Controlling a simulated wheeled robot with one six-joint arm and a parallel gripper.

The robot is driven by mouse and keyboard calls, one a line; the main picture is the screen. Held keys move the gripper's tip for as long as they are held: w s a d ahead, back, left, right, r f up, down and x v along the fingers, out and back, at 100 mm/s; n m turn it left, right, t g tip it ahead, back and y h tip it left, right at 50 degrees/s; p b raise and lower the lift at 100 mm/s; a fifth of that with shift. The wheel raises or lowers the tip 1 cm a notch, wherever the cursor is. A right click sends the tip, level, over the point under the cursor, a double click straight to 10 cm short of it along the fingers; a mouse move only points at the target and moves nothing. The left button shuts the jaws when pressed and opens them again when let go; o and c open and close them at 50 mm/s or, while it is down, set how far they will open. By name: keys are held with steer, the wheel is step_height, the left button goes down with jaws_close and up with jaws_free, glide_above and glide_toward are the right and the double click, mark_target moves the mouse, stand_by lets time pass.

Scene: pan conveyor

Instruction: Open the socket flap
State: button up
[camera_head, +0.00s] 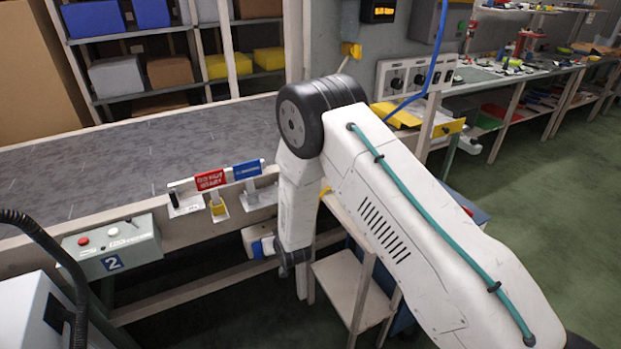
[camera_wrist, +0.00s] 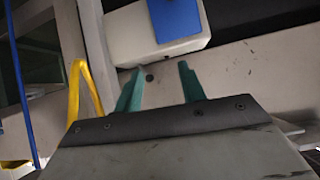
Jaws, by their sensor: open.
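The socket is a white box (camera_wrist: 125,32) on the beige conveyor side, with a blue flap (camera_wrist: 178,16) over its front, cut off by the top edge of the wrist view. The flap looks shut. In the head view the white box (camera_head: 252,236) and part of the blue flap (camera_head: 258,249) show left of my arm's lower end. My gripper (camera_wrist: 160,78) has two teal fingers spread apart with nothing between them. In the picture their tips lie just below the box's lower edge, apparently not touching it. The head view hides the fingertips.
A yellow loop (camera_wrist: 85,85) stands left of my gripper, with a blue cable (camera_wrist: 22,90) farther left. The grey conveyor belt (camera_head: 120,160) runs behind red and blue signs (camera_head: 210,180). A control box (camera_head: 112,245) marked 2 is at left. Green floor (camera_head: 540,190) is clear at right.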

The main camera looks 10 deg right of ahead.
steer(key=s+d+r+g, duration=0.1)
steer(key=s+d+r, duration=0.1)
steer(key=r, duration=0.7)
steer(key=s+d+r+g, duration=0.1)
steer(key=s+d+r, duration=0.1)
steer(key=d+r, duration=0.3)
steer(key=s+d+r+m+g+h, duration=0.1)
steer(key=s+d+r, duration=0.1)
steer(key=r, duration=1.1)
steer(key=shift+s+d+r+g, duration=0.3)
steer(key=shift+d+r+g, duration=0.1)
steer(key=shift+d, duration=0.45)
